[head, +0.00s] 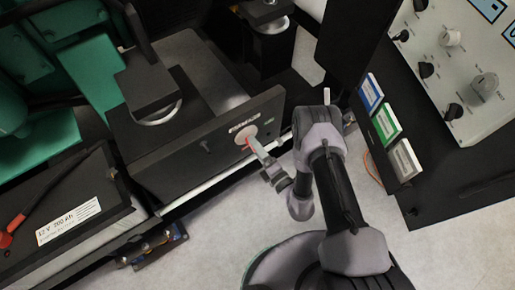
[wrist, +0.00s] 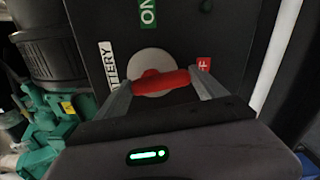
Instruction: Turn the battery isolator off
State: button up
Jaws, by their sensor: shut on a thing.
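The battery isolator is a red handle (wrist: 162,82) on a pale round disc (wrist: 150,62), mounted on a black panel. A green ON label (wrist: 148,12) is above the disc and a red OFF label (wrist: 204,66) is to its right in the wrist view. The handle lies nearly level there, its right end a little higher and toward OFF. My gripper (wrist: 161,82) is shut on the handle, one finger at each end. In the head view my gripper (head: 253,146) reaches the disc (head: 245,135) on the upright panel and partly hides the handle.
A battery (head: 70,220) with a red terminal lead stands at lower left. Green machinery (head: 90,75) is behind. A grey control panel (head: 465,60) with knobs and a black cabinet with blue, green and white modules (head: 386,120) are at right. Pale floor (head: 450,250) is clear at lower right.

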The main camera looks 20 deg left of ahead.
jog(key=shift+a+m+b, duration=0.15)
jog(key=shift+m+b, duration=0.15)
jog(key=shift+m, duration=0.6)
jog(key=o, duration=1.3)
jog(key=shift+s, duration=0.1)
